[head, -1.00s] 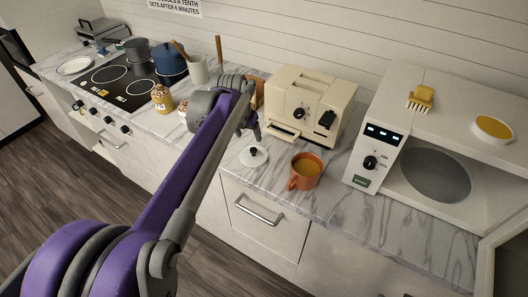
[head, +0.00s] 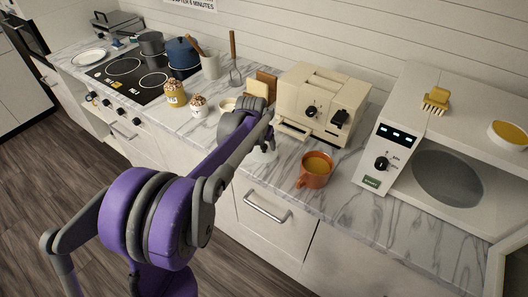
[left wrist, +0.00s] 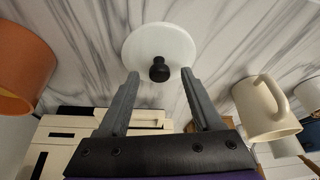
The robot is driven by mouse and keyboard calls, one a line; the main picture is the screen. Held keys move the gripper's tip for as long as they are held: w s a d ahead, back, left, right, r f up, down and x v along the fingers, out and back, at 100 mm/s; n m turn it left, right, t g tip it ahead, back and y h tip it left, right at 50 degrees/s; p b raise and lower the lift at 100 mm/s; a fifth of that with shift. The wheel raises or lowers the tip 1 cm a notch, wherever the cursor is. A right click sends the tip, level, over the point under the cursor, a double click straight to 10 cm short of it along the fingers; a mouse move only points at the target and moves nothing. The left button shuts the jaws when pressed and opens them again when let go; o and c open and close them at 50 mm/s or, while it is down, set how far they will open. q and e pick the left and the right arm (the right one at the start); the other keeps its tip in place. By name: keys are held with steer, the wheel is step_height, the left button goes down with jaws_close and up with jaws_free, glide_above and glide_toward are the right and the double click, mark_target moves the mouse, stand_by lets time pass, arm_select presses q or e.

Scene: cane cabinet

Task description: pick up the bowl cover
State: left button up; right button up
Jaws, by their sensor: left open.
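The bowl cover (left wrist: 160,38) is a round white lid with a black knob, lying flat on the marble counter in the left wrist view. In the head view, my gripper and forearm hide most of it; only a pale part (head: 264,156) shows. My left gripper (left wrist: 158,74) is open and empty. In the left wrist view its two fingers point toward the cover, with the knob appearing between and just beyond the fingertips. I cannot tell whether a finger touches it. In the head view the gripper (head: 267,138) is low over the counter. My right gripper is not in view.
An orange mug (head: 316,171) stands to the right of the cover. A cream toaster (head: 320,103) stands behind it, with a microwave (head: 385,150) farther right. A cream mug (left wrist: 265,108) is on the other side. Jars (head: 175,94) and a stove (head: 125,76) are left.

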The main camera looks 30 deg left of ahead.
arm_select(q)
jaws_close()
stand_by(0.4)
